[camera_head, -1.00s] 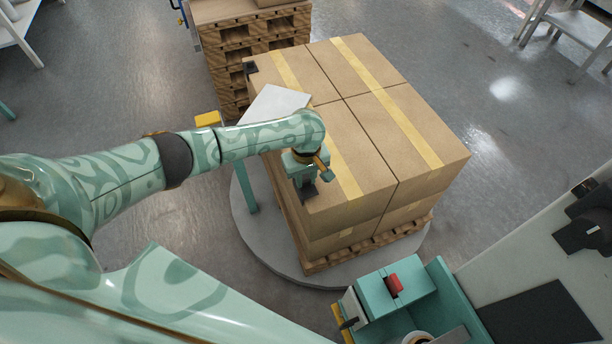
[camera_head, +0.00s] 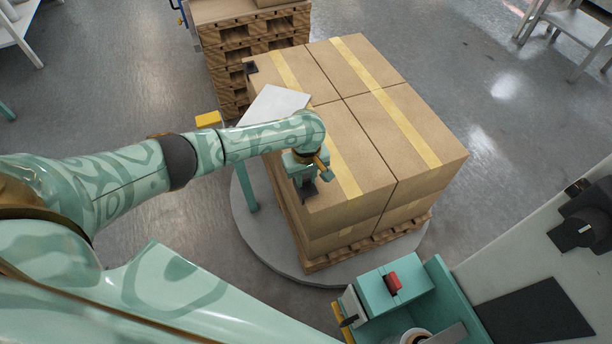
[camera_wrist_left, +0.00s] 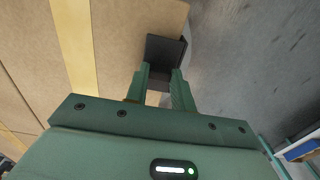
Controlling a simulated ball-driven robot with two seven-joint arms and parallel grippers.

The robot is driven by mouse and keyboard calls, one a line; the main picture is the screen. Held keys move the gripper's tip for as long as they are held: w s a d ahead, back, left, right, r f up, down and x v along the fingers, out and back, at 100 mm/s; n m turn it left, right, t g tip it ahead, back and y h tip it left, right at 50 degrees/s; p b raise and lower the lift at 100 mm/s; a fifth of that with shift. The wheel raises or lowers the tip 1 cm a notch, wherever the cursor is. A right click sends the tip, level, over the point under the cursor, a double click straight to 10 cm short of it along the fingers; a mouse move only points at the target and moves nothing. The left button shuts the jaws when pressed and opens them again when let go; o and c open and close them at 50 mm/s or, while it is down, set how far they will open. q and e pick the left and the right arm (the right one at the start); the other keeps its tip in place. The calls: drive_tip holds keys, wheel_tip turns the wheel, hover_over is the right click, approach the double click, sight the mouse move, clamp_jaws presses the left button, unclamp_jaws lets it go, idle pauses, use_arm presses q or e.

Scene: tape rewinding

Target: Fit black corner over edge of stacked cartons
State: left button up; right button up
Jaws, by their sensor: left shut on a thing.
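The stacked cartons (camera_head: 345,140) are brown boxes with yellow tape strips, standing on a wooden pallet. My left gripper (camera_head: 308,193) is at the near left corner of the top layer, pointing down. In the left wrist view the gripper (camera_wrist_left: 159,84) is shut on a black corner (camera_wrist_left: 165,50), which lies at the carton's corner. The black corner (camera_head: 309,195) also shows below the gripper in the head view, mostly hidden. Whether it sits fully against the carton I cannot tell. My right gripper is not in view.
The pallet stands on a round grey turntable (camera_head: 245,215). A small stand with a pale sloped top (camera_head: 272,103) is left of the cartons. A teal machine (camera_head: 395,285) with a red switch is at the front right. More pallets (camera_head: 250,45) stand behind.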

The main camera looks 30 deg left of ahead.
use_arm(q)
drive_tip(key=shift+f, duration=0.6)
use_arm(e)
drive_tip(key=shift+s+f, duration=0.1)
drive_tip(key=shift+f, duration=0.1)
use_arm(q)
drive_tip(key=o, duration=1.4)
drive_tip(key=shift+o, duration=0.2)
drive_tip(key=shift+r, duration=0.1)
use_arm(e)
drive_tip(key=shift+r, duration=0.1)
use_arm(q)
wheel_tip(320, 180, up, 5)
drive_tip(key=p, duration=0.4)
drive_tip(key=shift+p, duration=0.35)
drive_tip(key=shift+r+p, duration=1.4)
drive_tip(key=shift+p, duration=0.2)
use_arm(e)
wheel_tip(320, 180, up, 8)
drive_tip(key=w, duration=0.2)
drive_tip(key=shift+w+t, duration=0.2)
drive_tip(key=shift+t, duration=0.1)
